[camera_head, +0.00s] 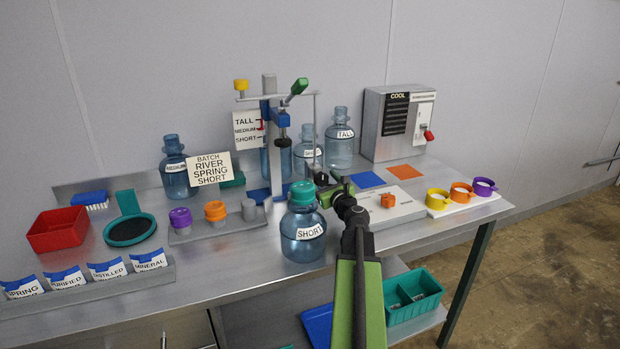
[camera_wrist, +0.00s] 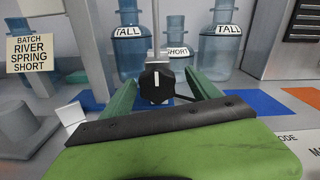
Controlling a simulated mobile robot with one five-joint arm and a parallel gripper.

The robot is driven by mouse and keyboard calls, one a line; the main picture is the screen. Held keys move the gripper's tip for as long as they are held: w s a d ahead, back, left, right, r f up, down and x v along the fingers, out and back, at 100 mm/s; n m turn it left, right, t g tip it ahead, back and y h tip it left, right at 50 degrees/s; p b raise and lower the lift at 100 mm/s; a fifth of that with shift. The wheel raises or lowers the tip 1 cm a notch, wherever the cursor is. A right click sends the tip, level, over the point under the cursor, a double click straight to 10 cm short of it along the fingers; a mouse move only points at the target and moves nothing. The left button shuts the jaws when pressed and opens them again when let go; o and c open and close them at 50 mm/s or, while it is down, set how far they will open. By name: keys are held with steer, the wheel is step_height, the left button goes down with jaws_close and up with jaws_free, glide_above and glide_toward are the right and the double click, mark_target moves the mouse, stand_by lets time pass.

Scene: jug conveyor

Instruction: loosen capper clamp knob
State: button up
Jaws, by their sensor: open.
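The black clamp knob (camera_wrist: 157,82) has a white mark pointing up and shows in the wrist view between the two green fingers of my gripper (camera_wrist: 162,78). The fingers are open, with a visible gap to the knob on each side. How deep the knob sits between the fingertips is hard to tell.
A SHORT jug (camera_head: 302,235) with a teal cap stands immediately left of my gripper. A white device with an orange knob (camera_head: 388,201) lies to the right. Several jugs stand behind, and a sign (camera_head: 210,168) reads "RIVER SPRING SHORT".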

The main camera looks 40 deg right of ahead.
steer(key=shift+w+d, duration=0.15)
steer(key=shift+w, duration=0.1)
steer(key=shift+c, duration=0.3)
